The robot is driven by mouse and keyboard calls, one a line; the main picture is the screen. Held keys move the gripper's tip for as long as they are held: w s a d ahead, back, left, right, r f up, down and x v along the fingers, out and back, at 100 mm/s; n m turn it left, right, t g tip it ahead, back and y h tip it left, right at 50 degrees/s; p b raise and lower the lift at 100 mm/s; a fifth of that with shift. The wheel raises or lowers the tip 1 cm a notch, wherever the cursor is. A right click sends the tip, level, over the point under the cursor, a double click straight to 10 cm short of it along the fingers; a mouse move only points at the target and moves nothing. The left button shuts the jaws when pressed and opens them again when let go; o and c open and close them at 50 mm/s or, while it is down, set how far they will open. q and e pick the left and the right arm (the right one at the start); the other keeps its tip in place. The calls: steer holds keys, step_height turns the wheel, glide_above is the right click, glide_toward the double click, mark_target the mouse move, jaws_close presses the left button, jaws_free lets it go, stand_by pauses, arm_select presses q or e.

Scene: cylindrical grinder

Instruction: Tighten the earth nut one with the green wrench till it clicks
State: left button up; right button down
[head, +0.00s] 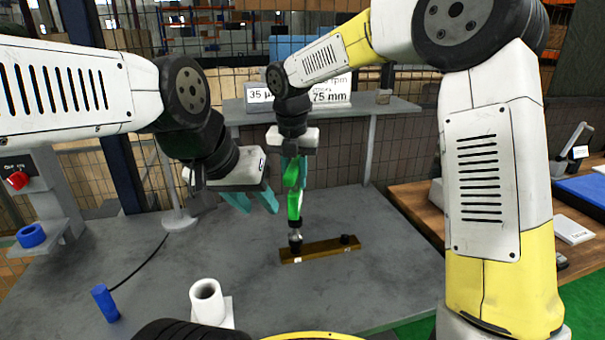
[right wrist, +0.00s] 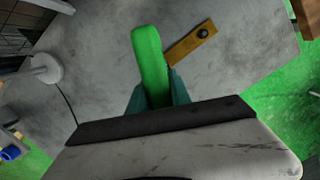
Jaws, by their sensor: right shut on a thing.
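The green wrench (head: 294,202) hangs upright in my right gripper (head: 293,164), which is shut on its upper part. Its dark lower end meets the left end of a brown bar (head: 322,249) on the grey table. The nut there is covered by the wrench, so I cannot tell whether it is seated. Another dark nut (head: 346,239) shows at the bar's right end. In the right wrist view the wrench (right wrist: 150,62) stands between the fingers and hides the bar's near end; the far nut (right wrist: 203,33) is visible. My left gripper (head: 252,202) is open and empty, left of the wrench.
A blue ring (head: 32,236) lies on a stand with a red button (head: 17,180). A display sign (head: 335,93) stands behind. The table right of the bar is clear.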

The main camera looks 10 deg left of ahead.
steer(key=shift+f, duration=1.5)
stand_by(0.5)
